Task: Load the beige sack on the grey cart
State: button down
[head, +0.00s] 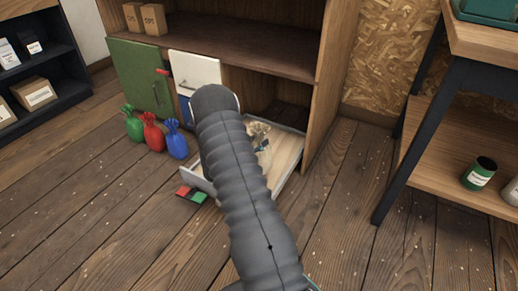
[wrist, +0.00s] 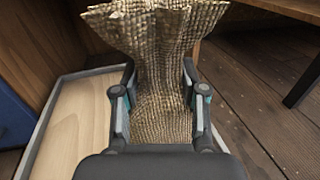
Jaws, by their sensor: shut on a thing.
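The beige sack (wrist: 155,60) is coarse woven cloth with a flared top, upright in the wrist view. My gripper (wrist: 158,76) is shut on its narrowed middle, one finger on each side. In the head view a small part of the sack (head: 258,131) shows beside my dark ribbed arm, over a low drawer-like tray (head: 287,160) with grey walls and a pale wooden floor. The arm hides most of the gripper there. Whether the sack's bottom touches the tray floor is hidden. I see nothing that is clearly a grey cart.
The tray juts from a wooden cabinet (head: 240,50) with a green door (head: 140,75). Green (head: 132,123), red (head: 153,132) and blue (head: 176,139) sacks stand to its left. A coloured tile (head: 192,194) lies in front. A dark-legged table (head: 412,130) stands right; floor between is clear.

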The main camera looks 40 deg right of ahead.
notch_tip(320, 180, down, 3)
jog(key=shift+f+b, duration=0.2)
jog(key=shift+b, duration=0.1)
jog(key=c, duration=0.6)
grip_release()
jog(key=shift+f, duration=0.15)
